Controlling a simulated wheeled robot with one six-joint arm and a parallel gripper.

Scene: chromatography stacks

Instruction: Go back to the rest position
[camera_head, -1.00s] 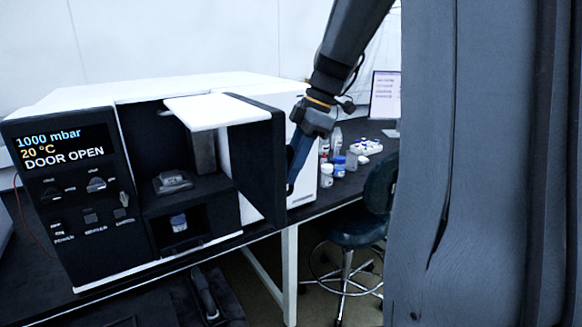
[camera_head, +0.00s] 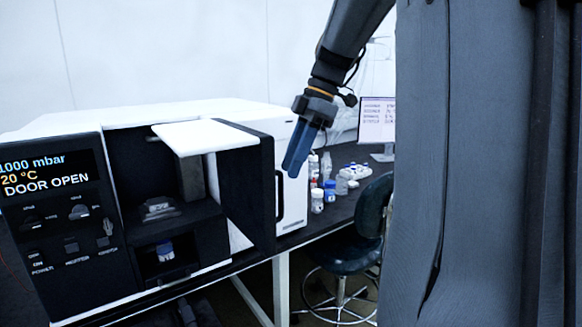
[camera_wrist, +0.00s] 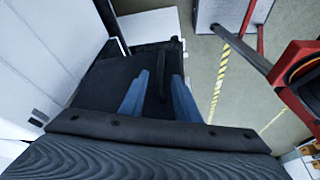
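My gripper (camera_head: 291,168) hangs from the raised arm, its blue fingers pointing down beside the open door of the white and black instrument (camera_head: 195,112). In the wrist view the two fingers (camera_wrist: 159,88) stand apart with nothing held; a dark bar, which looks like the door handle, shows between them further off. In the head view the black door (camera_head: 246,190) is swung out and its handle (camera_head: 279,195) is free, just below the fingertips. The instrument's display reads 1000 mbar, 20 °C, DOOR OPEN.
A small blue-capped vial (camera_head: 165,252) stands in the instrument's lower opening. Several bottles, including a white one with a blue cap (camera_head: 329,188), stand on the dark bench right of the door. A stool (camera_head: 345,250) and a monitor (camera_head: 377,120) are further right.

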